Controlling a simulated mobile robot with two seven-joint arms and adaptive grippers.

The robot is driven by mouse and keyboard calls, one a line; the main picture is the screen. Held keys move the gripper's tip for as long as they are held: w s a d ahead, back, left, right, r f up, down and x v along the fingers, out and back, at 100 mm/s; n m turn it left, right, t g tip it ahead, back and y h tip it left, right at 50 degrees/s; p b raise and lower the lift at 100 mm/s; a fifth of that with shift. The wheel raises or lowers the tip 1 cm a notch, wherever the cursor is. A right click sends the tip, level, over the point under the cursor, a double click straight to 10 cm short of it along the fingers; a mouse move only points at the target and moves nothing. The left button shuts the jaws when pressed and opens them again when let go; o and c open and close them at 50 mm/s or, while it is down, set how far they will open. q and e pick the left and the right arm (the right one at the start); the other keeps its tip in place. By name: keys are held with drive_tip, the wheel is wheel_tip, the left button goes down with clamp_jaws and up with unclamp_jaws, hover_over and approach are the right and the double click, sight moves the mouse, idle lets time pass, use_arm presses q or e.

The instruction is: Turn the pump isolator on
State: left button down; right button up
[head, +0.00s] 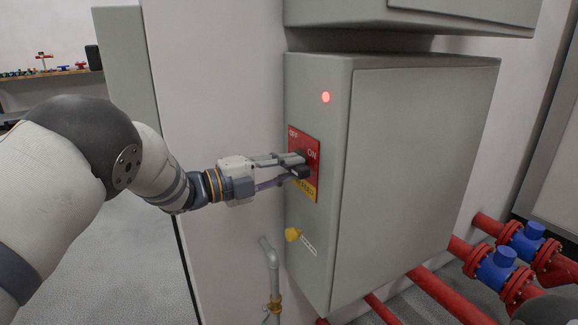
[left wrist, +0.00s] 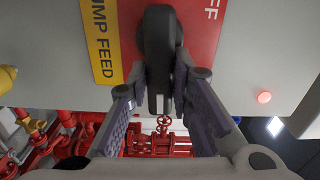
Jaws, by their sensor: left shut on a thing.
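The pump isolator is a red plate (head: 313,150) on the narrow left side of a grey cabinet, with OFF and ON lettering. A yellow label (head: 308,193) is along its lower edge, and it reads "UMP FEED" in the left wrist view (left wrist: 101,40). A dark rotary handle (left wrist: 158,50) stands on the plate. My left gripper (head: 300,166) reaches it from the left and is shut on the handle, one finger on each side. In the head view the gripper partly hides the handle. I cannot tell its exact angle. My right gripper is not in view.
A red lamp (head: 325,97) glows above the isolator. A yellow knob (head: 292,235) is below it, near a grey pipe (head: 272,270). The grey cabinet (head: 420,160) extends right. Red pipes with blue valves (head: 497,268) are at lower right.

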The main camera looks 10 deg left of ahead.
use_arm(q)
drive_tip(key=shift+m, duration=0.4)
drive_tip(key=c, duration=1.4)
unclamp_jaws()
drive_tip(key=shift+c, duration=0.2)
drive_tip(key=v, duration=1.2)
